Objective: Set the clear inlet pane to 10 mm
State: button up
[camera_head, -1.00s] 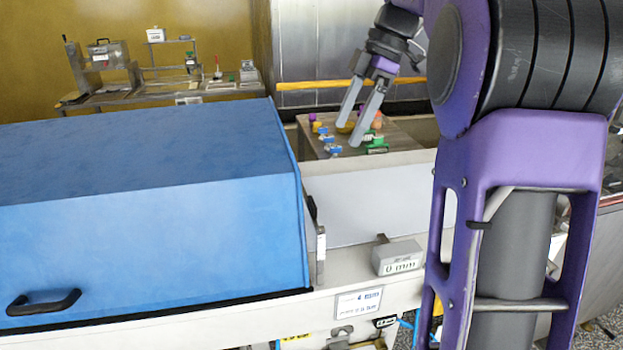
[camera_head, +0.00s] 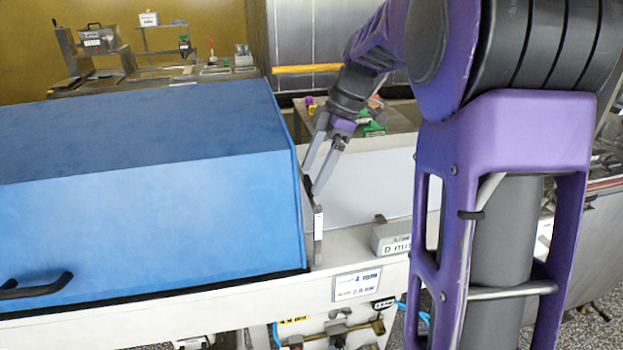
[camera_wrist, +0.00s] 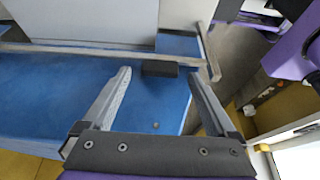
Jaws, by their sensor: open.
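My gripper (camera_head: 314,182) is open at the right end of the blue hood, its fingers pointing down. In the wrist view my gripper (camera_wrist: 160,74) has a small black grip (camera_wrist: 160,69) in line with the gap between its fingertips. I cannot tell whether the fingers touch it. The clear inlet pane itself is hard to make out at the hood's mouth. An upright grey strip (camera_head: 318,238) stands at the hood's front right corner. A grey block (camera_head: 392,238) on the front rail carries a label that reads 0 mm.
The blue hood (camera_head: 150,200) fills the left, with a black handle (camera_head: 38,288) on its front. A pale belt (camera_head: 365,185) runs right from its mouth. A table with small coloured items (camera_head: 372,128) and a bench (camera_head: 150,78) stand behind.

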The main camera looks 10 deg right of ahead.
jog(key=shift+x, duration=0.95)
grip_shut()
